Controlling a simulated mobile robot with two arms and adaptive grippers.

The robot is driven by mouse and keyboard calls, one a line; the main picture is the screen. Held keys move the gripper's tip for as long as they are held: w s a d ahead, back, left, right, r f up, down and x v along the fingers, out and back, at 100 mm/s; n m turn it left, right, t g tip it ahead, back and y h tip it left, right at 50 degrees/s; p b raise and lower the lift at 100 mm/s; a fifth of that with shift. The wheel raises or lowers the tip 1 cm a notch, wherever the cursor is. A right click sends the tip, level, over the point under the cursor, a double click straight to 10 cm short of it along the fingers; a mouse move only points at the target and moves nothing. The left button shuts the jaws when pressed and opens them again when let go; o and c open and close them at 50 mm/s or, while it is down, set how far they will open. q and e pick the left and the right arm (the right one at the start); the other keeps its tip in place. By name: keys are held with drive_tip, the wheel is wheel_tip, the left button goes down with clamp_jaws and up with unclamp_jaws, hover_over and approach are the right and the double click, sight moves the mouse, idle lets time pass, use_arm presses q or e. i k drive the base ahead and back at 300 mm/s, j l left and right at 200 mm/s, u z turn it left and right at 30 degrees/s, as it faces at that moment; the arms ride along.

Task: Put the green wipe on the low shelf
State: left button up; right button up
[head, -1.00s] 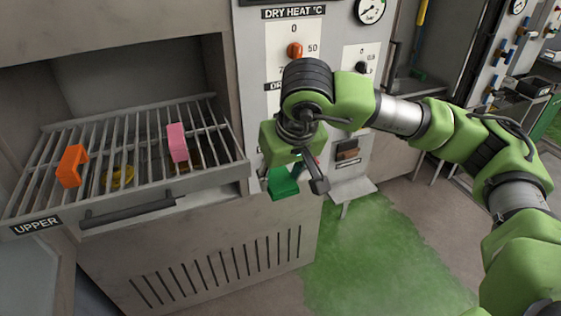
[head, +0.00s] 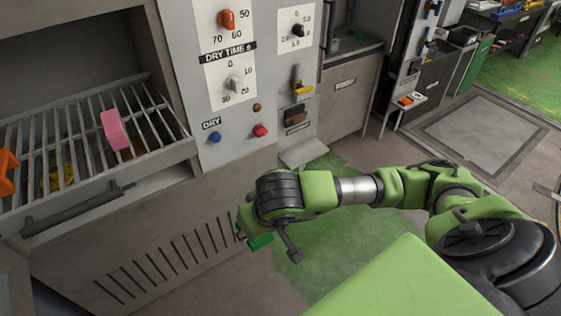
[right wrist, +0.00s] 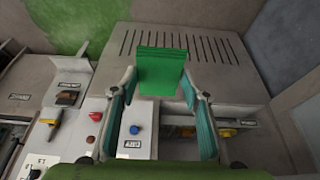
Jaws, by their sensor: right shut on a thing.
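The green wipe (head: 260,242) is held by my right gripper (head: 268,247), in front of the slotted lower panel of the dryer. In the right wrist view the wipe (right wrist: 161,72) is a flat-faced green piece between the two fingertips, clear of any surface. My right gripper is shut on it. I cannot tell for sure which surface is the low shelf. A small grey ledge (head: 303,153) juts out low beside the control panel, and a pale shelf (head: 404,107) with an orange item stands farther right. My left gripper is not in view.
The control panel (head: 235,150) has knobs and buttons. Green-stained floor (head: 330,260) lies under my right arm. Open floor extends right.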

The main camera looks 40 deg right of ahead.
sight(304, 152)
drive_tip(key=i+l, duration=0.15)
drive_tip(key=l, duration=0.35)
drive_tip(key=i+l+u, duration=0.15)
drive_tip(key=l, duration=0.35)
drive_tip(key=i+l, duration=0.15)
drive_tip(key=l, duration=0.35)
drive_tip(key=i+l+u, duration=0.15)
drive_tip(key=l, duration=0.85)
drive_tip(key=i+l+u, duration=0.15)
drive_tip(key=l, duration=0.4)
